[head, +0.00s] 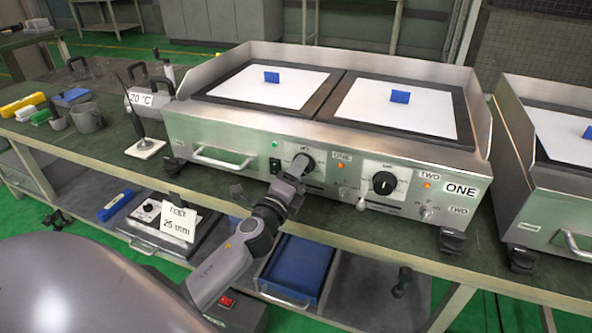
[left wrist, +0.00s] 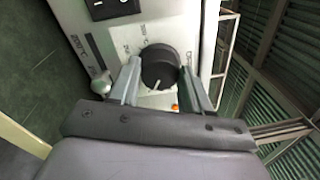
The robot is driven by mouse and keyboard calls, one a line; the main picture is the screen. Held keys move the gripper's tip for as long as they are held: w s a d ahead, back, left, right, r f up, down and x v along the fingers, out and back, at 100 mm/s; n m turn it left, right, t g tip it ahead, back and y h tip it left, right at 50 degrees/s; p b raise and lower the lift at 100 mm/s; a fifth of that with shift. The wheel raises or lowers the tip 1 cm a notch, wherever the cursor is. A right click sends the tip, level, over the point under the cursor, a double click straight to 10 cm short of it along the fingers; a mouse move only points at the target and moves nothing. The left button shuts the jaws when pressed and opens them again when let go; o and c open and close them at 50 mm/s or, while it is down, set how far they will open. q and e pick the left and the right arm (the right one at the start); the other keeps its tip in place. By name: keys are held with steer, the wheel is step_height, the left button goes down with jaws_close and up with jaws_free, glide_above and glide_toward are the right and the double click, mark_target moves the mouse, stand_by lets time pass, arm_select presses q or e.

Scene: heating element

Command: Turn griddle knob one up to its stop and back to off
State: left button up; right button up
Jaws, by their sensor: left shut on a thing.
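The griddle (head: 215,131) is a steel double unit on the bench, labelled ONE. Knob one (head: 304,163) is a black round knob on the left of its front panel, beside the label ONE (head: 342,156). My left gripper (head: 297,177) reaches it from below and in front and is shut on it. In the left wrist view the two fingers sit on either side of the knob (left wrist: 159,66), which carries a light pointer line. The gripper hides part of the dial in the head view. My right gripper does not show.
Knob two (head: 384,183) stands to the right. Orange lamps show by both knobs, with small levers below the panel. White sheets with blue blocks lie on the plates. A second griddle (head: 555,190) stands at right. A drain handle (head: 222,158) juts out at left.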

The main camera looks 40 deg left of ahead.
arm_select(q)
steer(key=shift+d+r+m+g+h+p, duration=0.1)
steer(key=shift+m+g+h+p, duration=0.1)
steer(key=shift+m+p, duration=2.3)
steer(key=shift+d+r+m+g+h+p, duration=0.15)
steer(key=shift+m+p, duration=1)
steer(key=shift+m, duration=2.55)
steer(key=shift+a+r+m+g+h+p, duration=0.1)
steer(key=shift+m+g+p, duration=0.15)
steer(key=shift+m+p, duration=2.25)
steer(key=shift+f+m+b, duration=0.1)
steer(key=shift+m+b, duration=0.5)
steer(key=shift+m, duration=0.1)
steer(key=o, duration=1.1)
steer(key=shift+c, duration=0.2)
steer(key=s+d, duration=0.1)
steer(key=s, duration=0.6)
steer(key=shift+d+p, duration=0.15)
steer(key=shift+p, duration=0.3)
